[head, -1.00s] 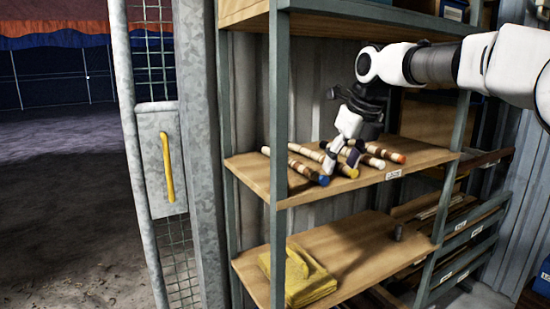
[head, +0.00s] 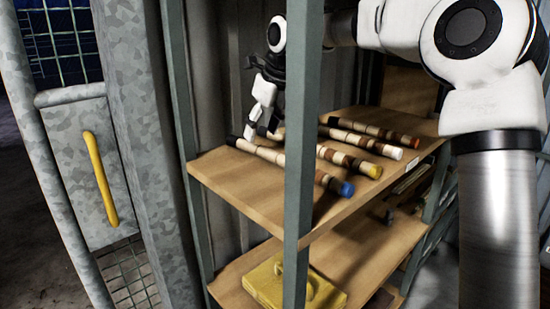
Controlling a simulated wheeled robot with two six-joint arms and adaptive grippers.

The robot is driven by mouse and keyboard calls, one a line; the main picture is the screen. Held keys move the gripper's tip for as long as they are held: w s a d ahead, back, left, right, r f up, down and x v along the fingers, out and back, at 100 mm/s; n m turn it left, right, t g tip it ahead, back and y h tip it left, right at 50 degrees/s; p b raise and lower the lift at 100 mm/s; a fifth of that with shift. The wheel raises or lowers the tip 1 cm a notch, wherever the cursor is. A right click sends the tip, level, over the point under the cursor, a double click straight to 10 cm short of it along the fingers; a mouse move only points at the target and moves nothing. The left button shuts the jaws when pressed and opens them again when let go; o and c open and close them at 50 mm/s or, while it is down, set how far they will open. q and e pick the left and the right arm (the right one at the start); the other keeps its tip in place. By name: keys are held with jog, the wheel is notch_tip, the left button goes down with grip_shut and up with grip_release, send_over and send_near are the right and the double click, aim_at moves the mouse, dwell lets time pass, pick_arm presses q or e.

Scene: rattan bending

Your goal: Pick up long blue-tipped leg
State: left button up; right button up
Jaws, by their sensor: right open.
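The long blue-tipped leg (head: 267,154), banded cream and brown, lies on the middle shelf board (head: 230,178). Its blue end (head: 347,189) points to the shelf's front right; a post hides a short part of it. My right gripper (head: 261,134) is open, pointing down over the leg's far left part. I cannot tell whether its fingers touch the leg. My left gripper is not in view.
Yellow-tipped (head: 345,160), white-tipped (head: 378,145) and orange-tipped (head: 390,134) legs lie to the right on the same board. A grey-green post (head: 302,130) stands in front. A metal gate (head: 75,165) is at left.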

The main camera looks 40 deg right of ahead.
aim_at(257, 145)
jog(key=x, duration=0.5)
jog(key=shift+w+f, duration=0.1)
jog(key=shift+w, duration=0.2)
jog(key=shift+s, duration=0.25)
jog(key=shift+c, duration=0.7)
grip_shut()
